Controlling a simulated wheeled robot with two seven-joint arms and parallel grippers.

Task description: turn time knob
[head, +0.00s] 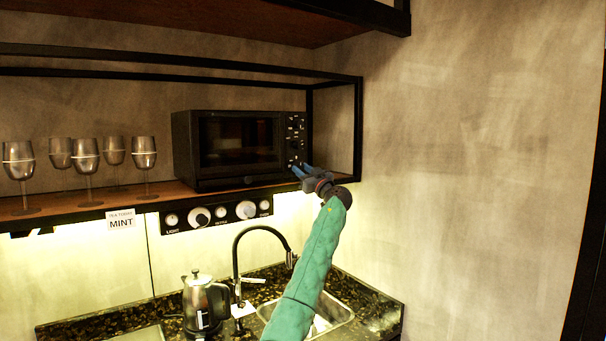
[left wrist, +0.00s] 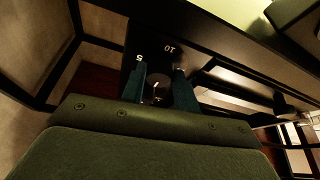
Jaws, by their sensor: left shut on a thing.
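The black microwave oven (head: 187,150) stands on the wooden shelf, with its control panel (head: 296,130) at its right side. My left gripper (head: 300,170) is at the lower part of that panel. In the left wrist view, a round dark knob (left wrist: 158,90) with a light mark sits between the two blue fingers, and my left gripper (left wrist: 160,74) is shut on it. White numbers, among them 10, show on the panel around the knob. In the head view the fingers hide the knob. My right gripper is not in view.
Several wine glasses (head: 86,156) stand on the shelf (head: 60,204) at the left. Below hangs a knob strip (head: 183,218) and a MINT card (head: 121,219). A kettle (head: 200,300), faucet (head: 236,255) and sink (head: 335,312) are lower down. A black frame post (head: 357,130) stands right of the microwave.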

